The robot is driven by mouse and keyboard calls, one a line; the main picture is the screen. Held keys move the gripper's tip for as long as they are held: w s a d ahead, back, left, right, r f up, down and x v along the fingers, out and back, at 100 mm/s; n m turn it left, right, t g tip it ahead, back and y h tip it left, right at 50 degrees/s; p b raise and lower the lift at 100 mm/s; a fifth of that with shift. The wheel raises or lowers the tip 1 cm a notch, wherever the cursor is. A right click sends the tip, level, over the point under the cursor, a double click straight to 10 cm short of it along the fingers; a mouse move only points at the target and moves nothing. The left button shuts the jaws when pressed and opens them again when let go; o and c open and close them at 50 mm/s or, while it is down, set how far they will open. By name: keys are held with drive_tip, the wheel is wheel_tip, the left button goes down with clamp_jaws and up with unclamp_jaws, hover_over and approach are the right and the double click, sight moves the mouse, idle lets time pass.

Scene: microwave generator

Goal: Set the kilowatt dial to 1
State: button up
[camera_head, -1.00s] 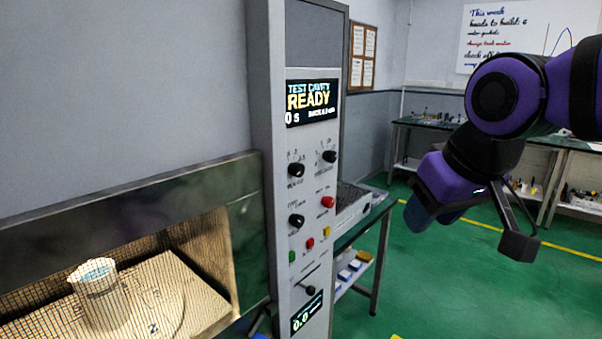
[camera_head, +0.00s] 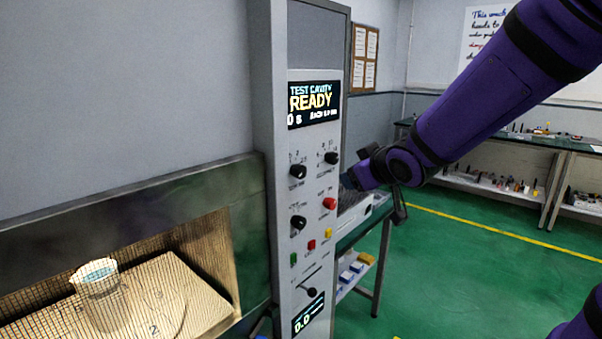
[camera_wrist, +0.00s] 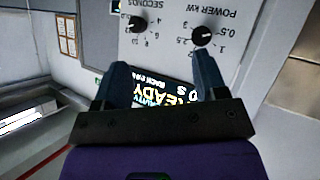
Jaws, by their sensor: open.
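The kilowatt dial is a black knob (camera_wrist: 201,36) labelled POWER kW in the wrist view, which shows the panel upside down. Its white mark appears to point toward 0.5, with 1 printed beside that. In the head view the same dial (camera_head: 298,171) is the upper left knob on the grey control panel (camera_head: 314,215). My gripper (camera_wrist: 160,67) is open and empty, its blue fingers apart in front of the panel. The right finger's tip in the wrist view appears just below the dial; contact cannot be told. In the head view my gripper (camera_head: 372,182) is right of the panel.
The SECONDS knob (camera_wrist: 137,24) is beside the dial. A display reading READY (camera_head: 313,102) is above the knobs. A red button (camera_head: 329,203) and another black knob (camera_head: 298,222) sit below. The cavity with a beaker (camera_head: 98,291) is at left. Floor at right is clear.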

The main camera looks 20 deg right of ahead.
sight(303, 172)
drive_tip(key=w+a+f+n+t+y, duration=0.1)
drive_tip(key=w+a+y, duration=0.1)
drive_tip(key=w, duration=0.3)
drive_tip(key=w+a+f+n+t+y, duration=0.1)
drive_tip(key=w+a+y, duration=0.2)
drive_tip(key=w+y, duration=0.1)
drive_tip(key=w+a+f+n+t+y, duration=0.1)
drive_tip(key=w+a+f+y, duration=0.1)
drive_tip(key=w, duration=0.4)
drive_tip(key=shift+a+n+y, duration=0.4)
drive_tip(key=shift+a+y, duration=0.1)
drive_tip(key=shift+a, duration=0.2)
drive_tip(key=c, duration=0.9)
